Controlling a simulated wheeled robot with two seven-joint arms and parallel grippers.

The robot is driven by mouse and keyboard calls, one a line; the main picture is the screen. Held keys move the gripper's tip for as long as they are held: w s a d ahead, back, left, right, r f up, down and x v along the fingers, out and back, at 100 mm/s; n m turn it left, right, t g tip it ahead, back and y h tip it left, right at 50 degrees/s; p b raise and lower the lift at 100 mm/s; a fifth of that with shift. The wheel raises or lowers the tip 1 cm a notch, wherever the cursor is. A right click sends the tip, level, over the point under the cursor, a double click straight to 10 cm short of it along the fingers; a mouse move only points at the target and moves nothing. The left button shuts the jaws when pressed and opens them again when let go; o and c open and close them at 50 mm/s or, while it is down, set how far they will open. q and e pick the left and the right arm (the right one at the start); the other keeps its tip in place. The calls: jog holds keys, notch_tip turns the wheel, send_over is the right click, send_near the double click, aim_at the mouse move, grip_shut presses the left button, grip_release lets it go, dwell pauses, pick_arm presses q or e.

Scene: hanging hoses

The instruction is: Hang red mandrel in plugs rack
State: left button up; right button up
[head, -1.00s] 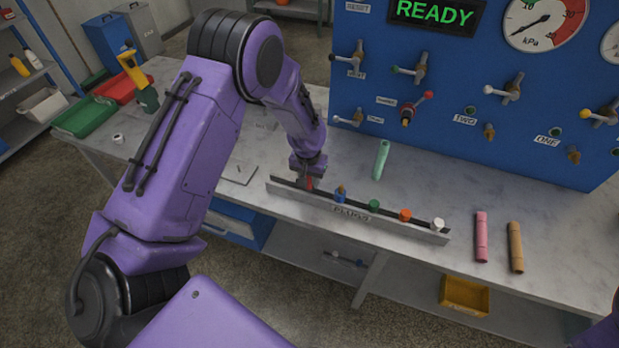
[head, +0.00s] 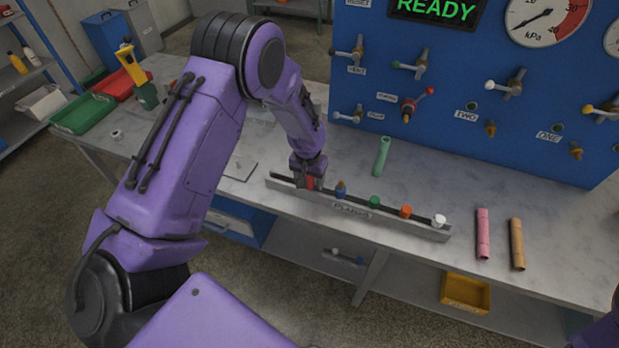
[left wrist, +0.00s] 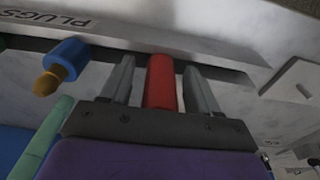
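The plugs rack (head: 345,207) is a long grey rail labelled PLUGS along the table's front edge; its label side also shows in the left wrist view (left wrist: 150,38). The red mandrel (head: 309,183) stands at the rack's left part, its lower end at the dark slot strip. In the left wrist view the red mandrel (left wrist: 160,82) is between my left gripper's (left wrist: 160,75) two grey fingers, with a narrow gap on each side. The left gripper (head: 309,181) is open around it. My right gripper is not in view.
In the rack stand a blue plug (head: 341,190), a green one (head: 375,201), an orange one (head: 405,211) and a white one (head: 439,220). A green hose (head: 382,155), a pink one (head: 483,233) and a tan one (head: 517,244) lie on the table. A blue panel (head: 470,120) stands behind.

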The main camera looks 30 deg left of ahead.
pick_arm(q)
jog(key=r, duration=0.3)
jog(key=r+b, duration=0.1)
jog(key=r, duration=0.3)
jog(key=s+r+b, duration=0.1)
jog(key=r, duration=0.2)
jog(key=shift+d+r, duration=0.1)
jog(key=shift+r, duration=0.15)
